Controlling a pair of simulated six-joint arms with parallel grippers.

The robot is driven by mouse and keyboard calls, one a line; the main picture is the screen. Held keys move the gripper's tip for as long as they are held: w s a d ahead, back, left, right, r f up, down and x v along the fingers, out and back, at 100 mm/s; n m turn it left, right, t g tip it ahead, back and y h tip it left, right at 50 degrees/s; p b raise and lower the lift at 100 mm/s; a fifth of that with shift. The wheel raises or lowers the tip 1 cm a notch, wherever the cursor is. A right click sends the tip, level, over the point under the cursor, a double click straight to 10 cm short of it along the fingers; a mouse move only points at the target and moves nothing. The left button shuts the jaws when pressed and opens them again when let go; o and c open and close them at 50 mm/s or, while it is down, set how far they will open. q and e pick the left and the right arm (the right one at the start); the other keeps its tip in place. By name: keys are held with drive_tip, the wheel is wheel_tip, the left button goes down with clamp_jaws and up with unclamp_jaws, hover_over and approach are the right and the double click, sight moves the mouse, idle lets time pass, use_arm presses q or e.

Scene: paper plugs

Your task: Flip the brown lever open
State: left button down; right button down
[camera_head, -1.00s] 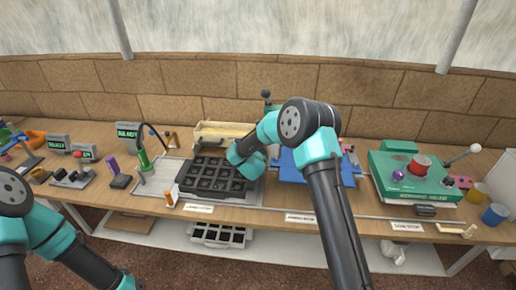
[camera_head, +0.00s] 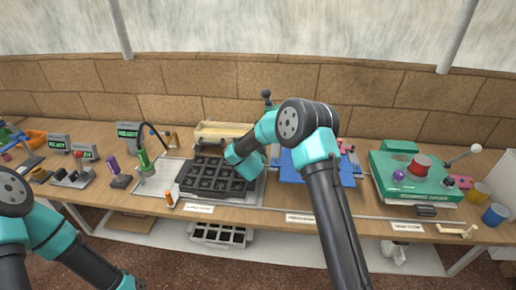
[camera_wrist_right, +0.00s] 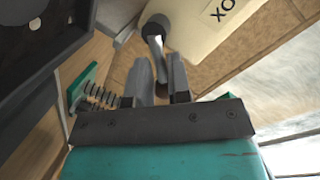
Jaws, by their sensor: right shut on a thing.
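In the right wrist view a grey lever-like bar (camera_wrist_right: 155,42) with a rounded head stands at the edge of a cream box (camera_wrist_right: 205,25) with dark lettering. It looks grey, not clearly brown. My right gripper (camera_wrist_right: 163,72) has its fingers close around the lower end of this bar. In the head view the same box (camera_head: 222,130) stands behind the black tray, and my right wrist (camera_head: 240,157) hides the fingertips.
The black compartment tray (camera_head: 215,182) lies in front of the box. A blue fixture (camera_head: 290,170) and a green machine (camera_head: 410,180) stand to the right.

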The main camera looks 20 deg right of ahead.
drive_tip(key=shift+w+d+r, duration=0.1)
drive_tip(key=shift+d+r, duration=0.05)
drive_tip(key=shift+r, duration=0.2)
drive_tip(key=c, duration=1.4)
unclamp_jaws()
drive_tip(key=shift+d, duration=0.1)
drive_tip(key=shift+o, duration=1.2)
drive_tip(key=shift+d, duration=0.15)
drive_tip(key=shift+a+f, duration=0.1)
drive_tip(key=shift+a, duration=0.1)
drive_tip(key=v, duration=1.7)
drive_tip(key=shift+s+a, duration=0.1)
drive_tip(key=shift+s, duration=0.2)
